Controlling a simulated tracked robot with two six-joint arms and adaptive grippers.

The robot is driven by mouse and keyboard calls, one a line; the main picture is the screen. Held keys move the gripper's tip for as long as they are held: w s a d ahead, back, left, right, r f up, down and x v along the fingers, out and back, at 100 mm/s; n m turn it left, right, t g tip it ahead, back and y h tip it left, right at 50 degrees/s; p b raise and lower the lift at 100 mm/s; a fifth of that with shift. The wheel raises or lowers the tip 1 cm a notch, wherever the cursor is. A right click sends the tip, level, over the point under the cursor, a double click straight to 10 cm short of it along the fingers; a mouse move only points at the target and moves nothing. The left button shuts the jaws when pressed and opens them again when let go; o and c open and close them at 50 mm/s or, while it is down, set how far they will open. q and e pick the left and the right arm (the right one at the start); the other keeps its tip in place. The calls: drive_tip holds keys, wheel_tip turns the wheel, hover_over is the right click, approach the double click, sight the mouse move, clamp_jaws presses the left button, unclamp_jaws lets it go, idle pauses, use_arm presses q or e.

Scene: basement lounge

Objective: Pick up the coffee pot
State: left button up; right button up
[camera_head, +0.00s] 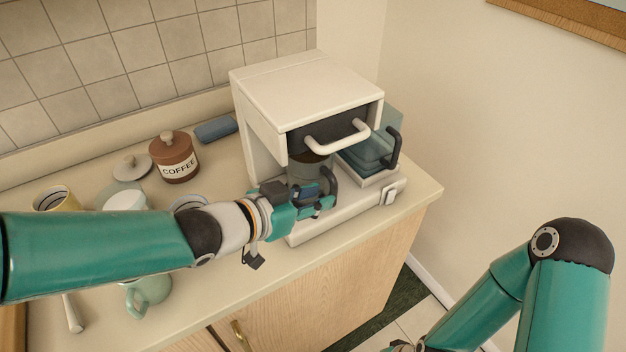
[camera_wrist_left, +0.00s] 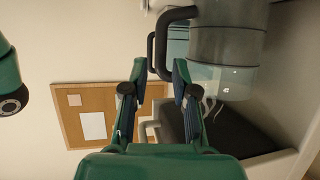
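The coffee pot (camera_head: 308,172), glass with a dark handle, stands in the white coffee machine (camera_head: 300,90), partly hidden by my left gripper (camera_head: 322,198). In the left wrist view the pot (camera_wrist_left: 225,55) appears sideways at the upper right. Its black handle (camera_wrist_left: 162,42) reaches down between the fingertips of my left gripper (camera_wrist_left: 160,70). The fingers are apart, with a gap beside the handle; I cannot tell if either touches it. My right arm is at the lower right of the head view, its gripper out of sight.
A second pot (camera_head: 368,152) with a dark handle stands on the machine's right side. A brown coffee jar (camera_head: 174,158), a green mug (camera_head: 148,294) and other crockery are on the counter to the left. The counter's front edge runs below my left arm.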

sight(334, 192)
use_arm(q)
drive_tip(key=shift+f+x, duration=0.15)
drive_tip(key=shift+x, duration=1.35)
drive_tip(key=shift+f+x, duration=0.2)
drive_tip(key=shift+x, duration=1.35)
drive_tip(key=shift+s+a+r, duration=0.1)
drive_tip(key=shift+a, duration=0.05)
clamp_jaws()
drive_tip(key=shift+r, duration=0.15)
